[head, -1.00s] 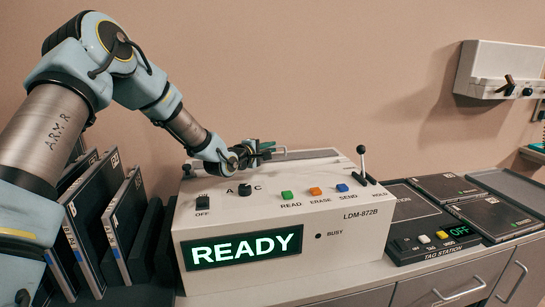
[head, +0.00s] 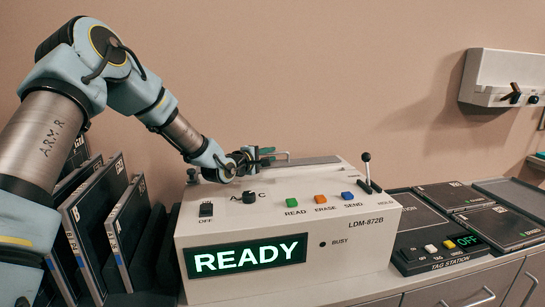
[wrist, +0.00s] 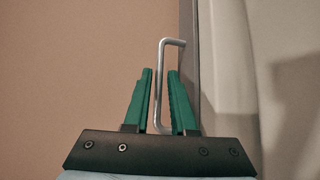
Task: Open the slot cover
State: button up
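The slot cover (head: 308,161) is a long grey strip on top of the white LDM-872B machine (head: 360,240), and it looks closed. A thin metal bar handle (wrist: 162,42) rises beside its dark edge in the wrist view. My gripper (head: 270,155) is at the left end of the cover. In the wrist view its green fingers (wrist: 160,75) stand apart, one on each side of the handle's long bar. A gap shows on both sides of the bar near the fingertips. The slot under the cover is not visible.
A black-knobbed lever (head: 366,170) stands at the machine's right rear. Buttons and a selector knob (head: 249,197) line its top. Dark upright cartridges (head: 90,215) stand at left. The tag station (head: 440,245) is at right. A wall unit (head: 500,80) hangs behind.

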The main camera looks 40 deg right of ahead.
jog(key=b+v, duration=0.1)
jog(key=v, duration=0.7)
jog(key=shift+s+a+b, duration=0.15)
jog(key=shift+a+b, duration=0.15)
jog(key=shift+b, duration=0.1)
jog(key=shift+r, duration=0.1)
